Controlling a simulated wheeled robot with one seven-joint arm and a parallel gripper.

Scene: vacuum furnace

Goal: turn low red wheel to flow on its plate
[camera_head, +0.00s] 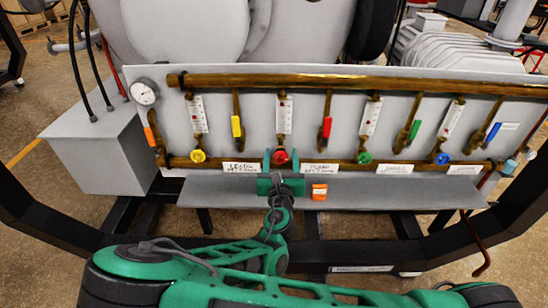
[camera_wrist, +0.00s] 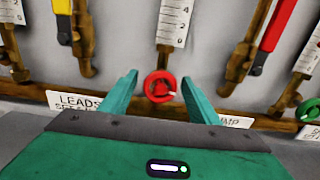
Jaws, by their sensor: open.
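The low red wheel (camera_wrist: 160,86) is a small round red knob with a pale mark on its right side. It sits on the lower brass pipe below a white flow scale (camera_wrist: 172,22). In the head view the red wheel (camera_head: 280,157) is just above my gripper. My gripper (camera_wrist: 161,90) is open, with one green finger on each side of the wheel in the wrist view. I cannot tell whether the fingers touch it. White plates flank the gripper; the left plate (camera_wrist: 75,100) reads "LEADS" with a second line partly hidden, and the right plate (camera_wrist: 235,121) is partly hidden.
Yellow (camera_head: 198,156), green (camera_head: 364,158) and blue (camera_head: 442,159) wheels share the lower pipe (camera_head: 330,167). Coloured lever handles hang between the scales. A grey shelf (camera_head: 400,193) juts out below, with an orange block (camera_head: 319,191) on it. A gauge (camera_head: 145,91) is at left.

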